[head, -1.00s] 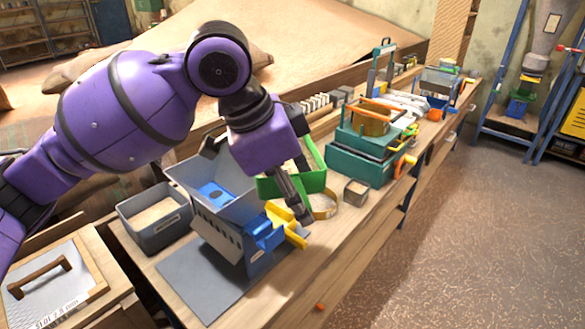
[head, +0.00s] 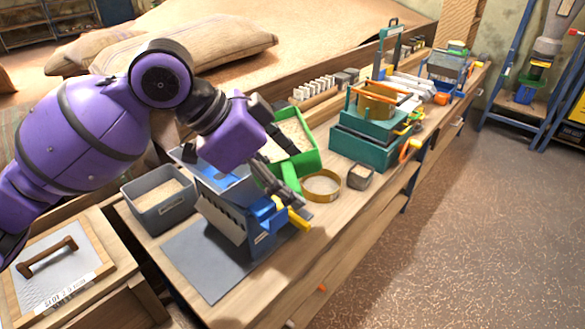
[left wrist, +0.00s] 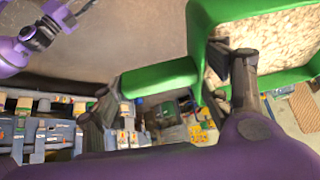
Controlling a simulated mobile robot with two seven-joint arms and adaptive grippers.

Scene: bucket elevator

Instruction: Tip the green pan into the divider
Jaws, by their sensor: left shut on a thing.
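The green pan (head: 311,160) holds pale grain and shows just right of the divider in the head view. It also fills the upper right of the left wrist view (left wrist: 200,18), with grain lying in it. My left gripper (head: 293,178) is shut on the pan's green handle (left wrist: 160,78). The divider (head: 222,218), a grey hopper body with blue parts and yellow pieces, stands on a grey mat. My left wrist partly hides its hopper top. My right gripper (left wrist: 62,14) shows small at the upper left of the left wrist view; its jaws are unclear.
A grey bin of grain (head: 160,212) stands left of the divider. A brass ring (head: 321,185) and a small metal cup (head: 360,177) lie to its right. A teal case (head: 362,148) stands farther back. The bench front is mostly clear.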

